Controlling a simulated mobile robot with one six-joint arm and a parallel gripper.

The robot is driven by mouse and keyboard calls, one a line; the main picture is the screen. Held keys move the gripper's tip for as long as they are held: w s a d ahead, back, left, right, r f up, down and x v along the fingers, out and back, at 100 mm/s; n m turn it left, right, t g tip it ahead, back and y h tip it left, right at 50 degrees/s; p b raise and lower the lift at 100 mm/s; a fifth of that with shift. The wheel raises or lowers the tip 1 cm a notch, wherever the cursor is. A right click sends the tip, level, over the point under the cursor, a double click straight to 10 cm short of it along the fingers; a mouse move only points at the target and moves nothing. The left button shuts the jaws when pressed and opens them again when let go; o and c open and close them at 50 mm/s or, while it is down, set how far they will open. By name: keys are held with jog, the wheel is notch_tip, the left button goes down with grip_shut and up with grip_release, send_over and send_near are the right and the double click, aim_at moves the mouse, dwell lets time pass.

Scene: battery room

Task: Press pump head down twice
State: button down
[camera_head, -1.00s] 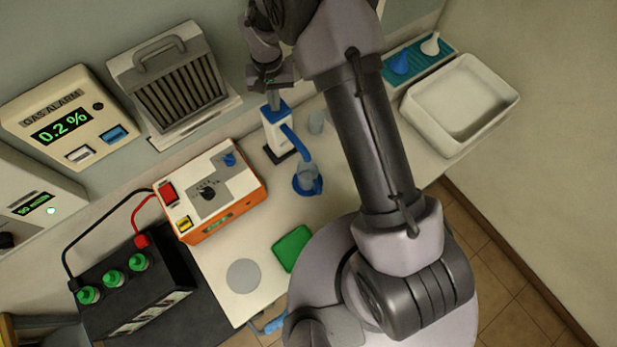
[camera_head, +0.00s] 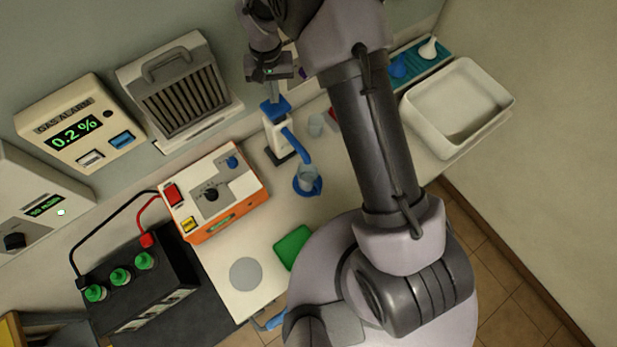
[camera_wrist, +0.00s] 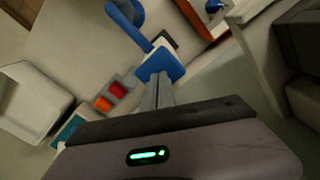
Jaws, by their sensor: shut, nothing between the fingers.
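The pump bottle (camera_head: 279,133) is white and stands upright on a dark base on the bench. Its blue pump head (camera_head: 276,108) is on top, and a blue spout (camera_head: 298,147) reaches toward a clear beaker (camera_head: 307,174) on a blue dish. My gripper (camera_head: 272,96) is shut and empty, pointing down just above the pump head. In the wrist view, the shut fingertips (camera_wrist: 160,80) overlap the near edge of the blue pump head (camera_wrist: 162,64). I cannot tell whether they touch it.
An orange-and-white device (camera_head: 215,190) stands left of the pump. A small clear cup (camera_head: 316,124) is just right of it. A white basin (camera_head: 459,108) is at the right. A green pad (camera_head: 292,248) lies in front. Red and orange blocks (camera_wrist: 110,96) show in the wrist view.

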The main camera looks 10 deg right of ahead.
dwell(0.4)
notch_tip(320, 180, up, 6)
jog(key=p, duration=0.3)
dwell(0.3)
